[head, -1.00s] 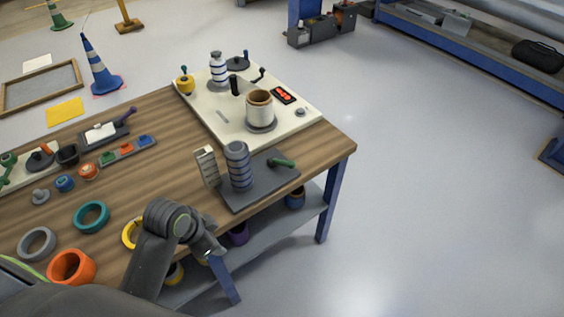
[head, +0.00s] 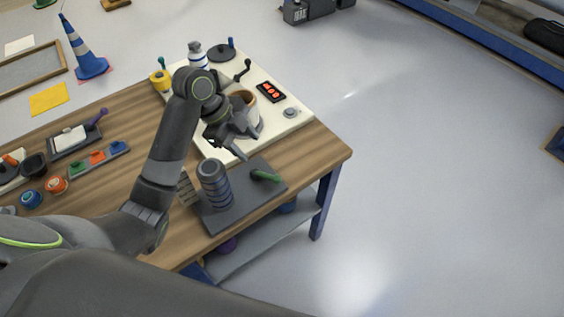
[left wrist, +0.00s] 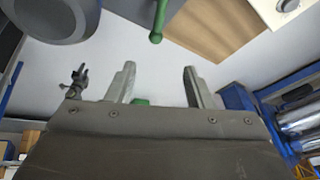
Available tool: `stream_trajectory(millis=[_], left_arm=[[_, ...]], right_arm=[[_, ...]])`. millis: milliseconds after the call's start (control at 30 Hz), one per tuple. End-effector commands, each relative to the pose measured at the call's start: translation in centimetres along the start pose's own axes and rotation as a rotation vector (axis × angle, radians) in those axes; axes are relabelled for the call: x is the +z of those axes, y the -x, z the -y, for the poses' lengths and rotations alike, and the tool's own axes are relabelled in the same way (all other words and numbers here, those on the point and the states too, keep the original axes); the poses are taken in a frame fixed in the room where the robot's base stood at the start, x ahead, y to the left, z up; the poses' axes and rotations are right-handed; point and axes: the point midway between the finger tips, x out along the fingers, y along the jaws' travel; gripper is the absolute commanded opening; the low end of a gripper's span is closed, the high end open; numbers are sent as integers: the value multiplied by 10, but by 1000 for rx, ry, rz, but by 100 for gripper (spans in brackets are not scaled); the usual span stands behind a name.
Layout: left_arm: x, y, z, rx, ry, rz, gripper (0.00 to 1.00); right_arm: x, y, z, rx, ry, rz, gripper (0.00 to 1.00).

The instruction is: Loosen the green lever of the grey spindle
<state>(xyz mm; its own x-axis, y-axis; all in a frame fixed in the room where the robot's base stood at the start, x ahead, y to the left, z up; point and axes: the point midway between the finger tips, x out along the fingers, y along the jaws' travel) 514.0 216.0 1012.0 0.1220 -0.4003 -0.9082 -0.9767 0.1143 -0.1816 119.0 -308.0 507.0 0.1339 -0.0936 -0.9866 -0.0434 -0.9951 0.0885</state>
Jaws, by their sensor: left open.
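The grey spindle (head: 214,186) stands upright on a dark grey base plate (head: 236,208) near the table's right front edge. Its green lever (head: 266,175) lies low at the plate's right side. My left gripper (head: 246,145) is open and empty, above and behind the lever, near the cream board. In the left wrist view, the open fingers (left wrist: 160,86) have a gap between them. The green lever (left wrist: 158,22) shows beyond them at the top, apart from both. A large grey round part (left wrist: 58,18), apparently the spindle, fills the upper left. My right gripper is not clearly seen.
A cream board (head: 298,121) behind the plate holds a brown-topped cylinder (head: 243,96), a red-buttoned panel (head: 271,92) and a black crank (head: 243,70). A ribbed grey block (head: 187,188) stands left of the spindle. Open floor lies to the right.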

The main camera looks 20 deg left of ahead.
Motion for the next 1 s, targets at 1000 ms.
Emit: stream_trajectory(millis=[1000], left_arm=[[-1,-168,0,1,-1,-2,47]], right_arm=[[21,18,1,-2,-6,30,36]])
